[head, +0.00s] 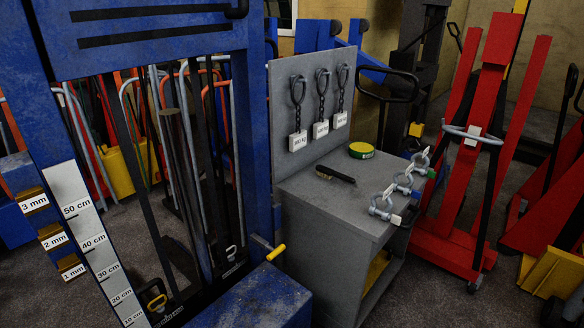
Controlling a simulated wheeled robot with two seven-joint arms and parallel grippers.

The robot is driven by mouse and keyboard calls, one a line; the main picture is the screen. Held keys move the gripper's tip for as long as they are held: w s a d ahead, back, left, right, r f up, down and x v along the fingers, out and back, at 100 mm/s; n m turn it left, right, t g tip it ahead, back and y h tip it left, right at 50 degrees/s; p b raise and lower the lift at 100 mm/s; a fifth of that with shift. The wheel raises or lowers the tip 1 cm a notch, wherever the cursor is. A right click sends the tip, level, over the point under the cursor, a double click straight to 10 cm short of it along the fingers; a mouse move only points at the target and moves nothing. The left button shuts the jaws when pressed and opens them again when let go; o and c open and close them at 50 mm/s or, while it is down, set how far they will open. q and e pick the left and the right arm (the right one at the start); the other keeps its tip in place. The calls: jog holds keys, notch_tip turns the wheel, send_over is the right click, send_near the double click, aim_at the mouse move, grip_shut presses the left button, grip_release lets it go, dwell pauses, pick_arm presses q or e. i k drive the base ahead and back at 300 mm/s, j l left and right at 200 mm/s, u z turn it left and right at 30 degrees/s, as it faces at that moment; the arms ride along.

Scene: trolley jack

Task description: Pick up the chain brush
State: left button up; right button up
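The chain brush (336,174) lies on the top of a grey cabinet (318,208). It is small and dark, with a lighter end at its left, and nothing covers it. Neither of my grippers shows in the head view, so their opening and distance to the brush are not visible.
A round yellow-green tin (361,150) stands behind the brush. Several shackles (385,207) line the cabinet's right edge. Weight-tagged chains (298,140) hang on the back panel. A blue press frame (258,130) stands left, a red jack (468,200) right. The front cabinet top is clear.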

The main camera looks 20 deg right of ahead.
aim_at(327, 173)
jog(key=i+l+u, duration=0.2)
jog(key=l, duration=0.55)
jog(key=i+l+u, duration=0.25)
jog(key=l, duration=0.5)
jog(key=l+u, duration=0.2)
jog(key=l, duration=0.6)
